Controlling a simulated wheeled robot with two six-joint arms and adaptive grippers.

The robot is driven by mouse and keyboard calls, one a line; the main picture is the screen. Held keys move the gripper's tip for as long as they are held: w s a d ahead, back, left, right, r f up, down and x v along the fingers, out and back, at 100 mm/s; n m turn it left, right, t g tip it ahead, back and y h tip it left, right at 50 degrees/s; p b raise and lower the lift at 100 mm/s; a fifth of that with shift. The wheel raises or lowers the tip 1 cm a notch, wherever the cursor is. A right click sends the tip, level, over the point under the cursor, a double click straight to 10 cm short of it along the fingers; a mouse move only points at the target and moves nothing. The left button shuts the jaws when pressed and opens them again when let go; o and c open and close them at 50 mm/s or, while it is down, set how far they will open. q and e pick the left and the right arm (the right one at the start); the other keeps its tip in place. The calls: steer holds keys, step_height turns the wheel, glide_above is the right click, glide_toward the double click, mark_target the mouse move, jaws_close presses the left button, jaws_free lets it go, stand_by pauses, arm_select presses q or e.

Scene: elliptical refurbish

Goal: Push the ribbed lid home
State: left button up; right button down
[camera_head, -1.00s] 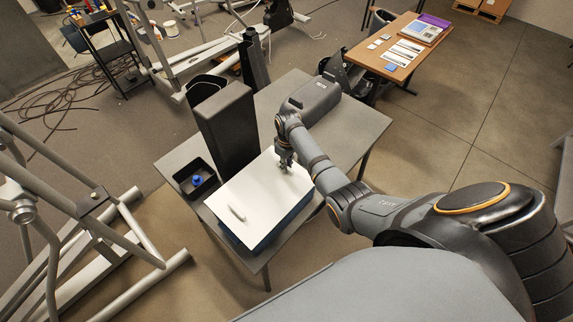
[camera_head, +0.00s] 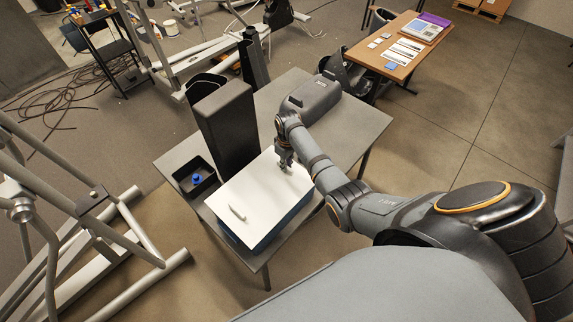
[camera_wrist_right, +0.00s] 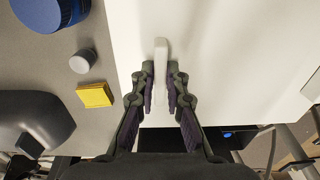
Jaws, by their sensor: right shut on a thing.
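The white flat lid (camera_head: 262,195) lies on a blue box (camera_head: 272,236) on the grey table. A raised white rib (camera_head: 238,212) stands near its near left end. My right gripper (camera_head: 286,162) points down at the far part of the lid. In the right wrist view, my right gripper (camera_wrist_right: 160,92) has its two fingers closed on another raised rib (camera_wrist_right: 161,62) of the white lid, which spans most of that picture. A dark gap shows between the fingers beyond the lid's edge. In the head view the gripper hides this rib. My left gripper is out of view.
A tall black block (camera_head: 228,125) and a black tray (camera_head: 195,178) with a blue item stand beside the lid. In the wrist view, a blue round object (camera_wrist_right: 50,12), grey cylinder (camera_wrist_right: 82,61) and yellow block (camera_wrist_right: 95,95) lie beside it. The table's right side is clear.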

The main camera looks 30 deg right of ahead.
steer(key=c, duration=1.3)
jaws_free()
steer(key=shift+f, duration=0.1)
step_height(320, 180, up, 12)
steer(key=shift+d, duration=0.2)
